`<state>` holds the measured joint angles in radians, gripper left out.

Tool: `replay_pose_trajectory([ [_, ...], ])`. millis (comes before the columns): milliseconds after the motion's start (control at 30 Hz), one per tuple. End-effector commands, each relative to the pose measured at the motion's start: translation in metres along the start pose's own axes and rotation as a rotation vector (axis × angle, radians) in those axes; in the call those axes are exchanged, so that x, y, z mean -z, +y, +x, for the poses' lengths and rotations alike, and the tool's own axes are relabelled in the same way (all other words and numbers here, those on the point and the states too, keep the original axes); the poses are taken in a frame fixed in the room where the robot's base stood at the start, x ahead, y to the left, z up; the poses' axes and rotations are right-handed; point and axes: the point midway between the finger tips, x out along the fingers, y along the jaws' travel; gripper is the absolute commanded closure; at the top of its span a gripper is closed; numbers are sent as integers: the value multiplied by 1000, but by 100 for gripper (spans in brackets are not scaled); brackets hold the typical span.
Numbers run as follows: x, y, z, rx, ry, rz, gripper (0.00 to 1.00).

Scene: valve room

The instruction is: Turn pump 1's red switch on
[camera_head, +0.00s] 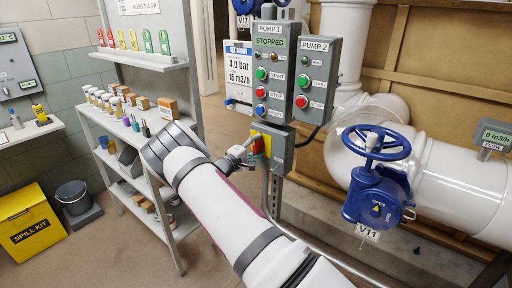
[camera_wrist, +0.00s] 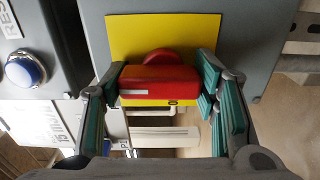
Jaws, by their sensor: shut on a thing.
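Pump 1's panel (camera_head: 270,42) is a grey box whose display reads STOPPED. Below it, a smaller grey box (camera_head: 283,143) carries a yellow plate (camera_head: 257,134) with the red switch (camera_head: 266,146) on it. In the wrist view the red switch (camera_wrist: 158,80) is a thick red handle lying crosswise in front of the yellow plate (camera_wrist: 133,38). My gripper (camera_wrist: 162,82) is shut on this handle, one finger at each end. In the head view my gripper (camera_head: 245,148) reaches the switch from the left and partly hides it.
Pump 2's panel (camera_head: 316,74) adjoins on the right. A blue reset button (camera_wrist: 24,70) is close by at the wrist view's left. A blue valve wheel (camera_head: 373,143) marked V11 stands right of my arm. A shelf (camera_head: 140,150) with bottles and boxes stands left.

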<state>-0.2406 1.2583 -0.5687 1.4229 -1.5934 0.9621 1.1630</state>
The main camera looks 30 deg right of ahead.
Motion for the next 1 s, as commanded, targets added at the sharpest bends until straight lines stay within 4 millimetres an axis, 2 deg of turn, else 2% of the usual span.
replay_pose_trajectory([
  [100, 1, -1, -1, 3, 1, 2, 73],
  [133, 1, -1, -1, 3, 1, 2, 41],
  [200, 0, -1, -1, 3, 1, 2, 25],
  [500, 0, 0, 0, 1, 0, 0, 25],
  [633, 0, 0, -7, 2, 1, 0, 25],
  [767, 1, 0, -25, 1, 3, 0, 25],
  [1000, 1, 0, -74, 1, 3, -1, 25],
])
